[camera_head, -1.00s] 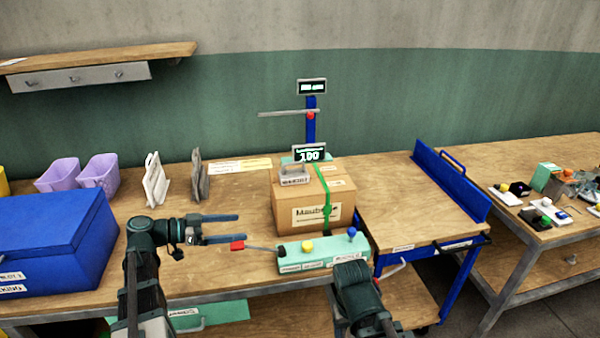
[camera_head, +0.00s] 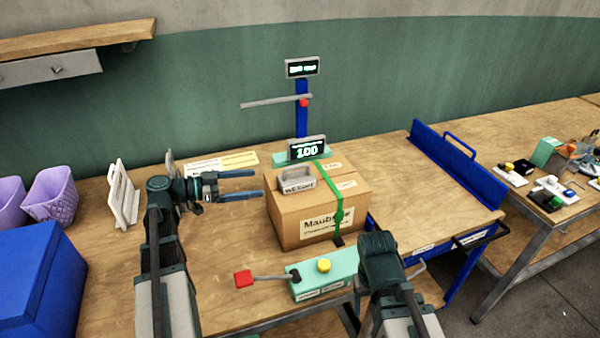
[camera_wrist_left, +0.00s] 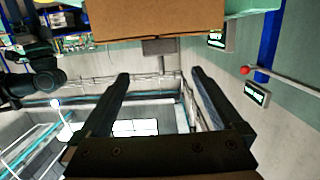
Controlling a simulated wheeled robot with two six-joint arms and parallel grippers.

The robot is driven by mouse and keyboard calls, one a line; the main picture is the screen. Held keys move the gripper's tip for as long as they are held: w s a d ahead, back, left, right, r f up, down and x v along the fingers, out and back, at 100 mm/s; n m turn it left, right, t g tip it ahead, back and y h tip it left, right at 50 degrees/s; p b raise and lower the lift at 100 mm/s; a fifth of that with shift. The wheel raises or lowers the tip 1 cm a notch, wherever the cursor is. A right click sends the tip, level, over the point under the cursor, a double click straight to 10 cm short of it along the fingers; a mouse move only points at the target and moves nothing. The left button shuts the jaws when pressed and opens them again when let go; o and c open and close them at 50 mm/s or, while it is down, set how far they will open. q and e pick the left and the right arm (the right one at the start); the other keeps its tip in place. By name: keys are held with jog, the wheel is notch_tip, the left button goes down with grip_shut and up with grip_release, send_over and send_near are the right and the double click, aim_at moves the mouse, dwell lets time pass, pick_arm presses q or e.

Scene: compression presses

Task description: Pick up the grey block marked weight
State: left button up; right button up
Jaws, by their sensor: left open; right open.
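The grey block marked weight (camera_head: 298,183) rests on top of a cardboard box (camera_head: 310,212), near its left side, with a handle on its upper part. A green strap runs over the box to the right of the block. My left gripper (camera_head: 256,184) is open and empty, just left of the box and the block. In the left wrist view its open fingers (camera_wrist_left: 160,82) have nothing between them, and the box (camera_wrist_left: 155,20) shows at the top. My right gripper is hidden in the head view; only my right arm shows, in front of the box.
A green control panel (camera_head: 326,274) with a yellow button and a red-tipped lever stands before the box. A press column (camera_head: 301,110) with displays rises behind it. A white stand (camera_head: 123,195) and purple bins (camera_head: 52,194) are at left. A blue-railed cart (camera_head: 430,190) is at right.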

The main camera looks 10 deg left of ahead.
aim_at(283, 179)
pick_arm(q)
jog(key=shift+b+x, duration=0.65)
jog(key=shift+x, duration=3.7)
jog(key=shift+d, duration=0.15)
jog(key=x, duration=0.5)
jog(key=shift+w+r+b, duration=0.1)
jog(key=shift+w+b, duration=0.05)
jog(key=shift+b, duration=0.25)
grip_shut()
jog(key=shift+r, duration=0.1)
